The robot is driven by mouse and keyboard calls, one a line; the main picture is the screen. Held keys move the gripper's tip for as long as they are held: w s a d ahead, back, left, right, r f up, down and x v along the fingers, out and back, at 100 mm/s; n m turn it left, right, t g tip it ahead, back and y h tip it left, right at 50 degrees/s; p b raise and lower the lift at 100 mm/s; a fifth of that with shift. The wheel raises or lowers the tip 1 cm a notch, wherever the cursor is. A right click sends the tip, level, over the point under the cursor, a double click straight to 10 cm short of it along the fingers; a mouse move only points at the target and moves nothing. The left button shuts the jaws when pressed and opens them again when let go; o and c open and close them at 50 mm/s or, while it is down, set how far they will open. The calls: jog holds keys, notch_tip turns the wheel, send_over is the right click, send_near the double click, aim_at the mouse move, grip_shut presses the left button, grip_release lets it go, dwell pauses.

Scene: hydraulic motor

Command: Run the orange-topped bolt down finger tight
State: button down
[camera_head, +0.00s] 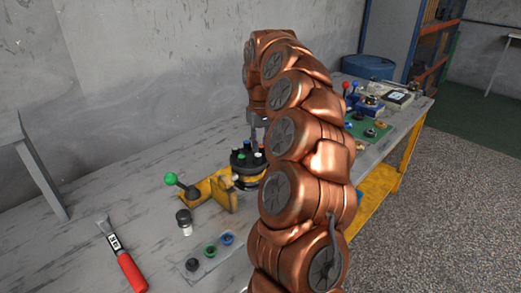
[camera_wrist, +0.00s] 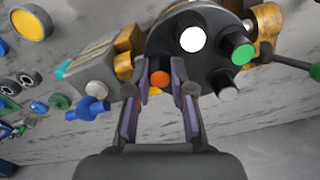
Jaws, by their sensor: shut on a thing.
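The orange-topped bolt (camera_wrist: 159,79) stands in the dark round motor cover, between my gripper's fingertips in the wrist view. My gripper (camera_wrist: 160,86) is shut on it, with one finger on each side. The orange top is hard to make out there.
The yellow fixture (camera_head: 217,190) has a green-knobbed lever (camera_head: 170,179) at its left. A black-and-white cylinder (camera_head: 184,221), a plate with coloured parts (camera_head: 211,250) and a red-handled tool (camera_head: 131,270) lie in front. More parts stand at the back right.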

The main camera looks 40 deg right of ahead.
aim_at(261, 146)
jog(key=shift+f+m+b, duration=0.25)
jog(key=shift+m+b, duration=0.05)
jog(key=shift+b, duration=0.05)
jog(key=shift+r+m, duration=0.25)
jog(key=shift+m, duration=0.05)
jog(key=shift+m+b, duration=0.7)
jog(key=shift+b, duration=0.15)
jog(key=c, duration=1.2)
grip_release()
jog(key=shift+r, duration=0.15)
jog(key=shift+r+p, duration=2.4)
jog(key=shift+r, duration=1.45)
